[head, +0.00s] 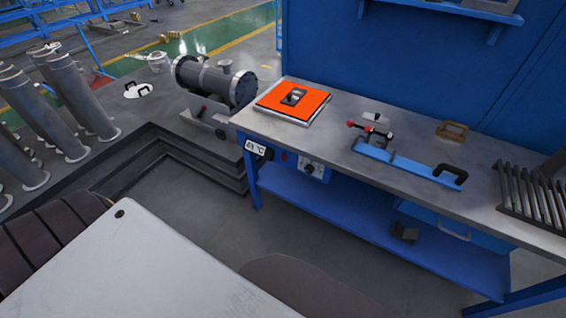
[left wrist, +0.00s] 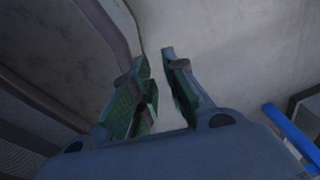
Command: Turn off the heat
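An orange heating plate (head: 293,101) with a white border lies at the left end of the workbench, with a dark-and-grey object (head: 293,97) on it. A small white display (head: 255,148) marked in °C hangs at the bench's front left corner; its digits are too small to read surely. To its right, under the bench top, is a blue control panel (head: 314,172) with a round knob (head: 308,168). A small red spot (head: 284,157) shows left of the knob. My left gripper (left wrist: 157,58) shows only in its wrist view, with fingers apart and nothing between them. My right gripper is in neither view.
On the workbench (head: 340,123) lie a blue bar with a black handle (head: 410,165), a red-knobbed clamp (head: 370,130), a brown handle (head: 452,131) and a dark rack (head: 530,195). A flanged shell (head: 215,80) stands left of the bench. Floor before the bench is clear.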

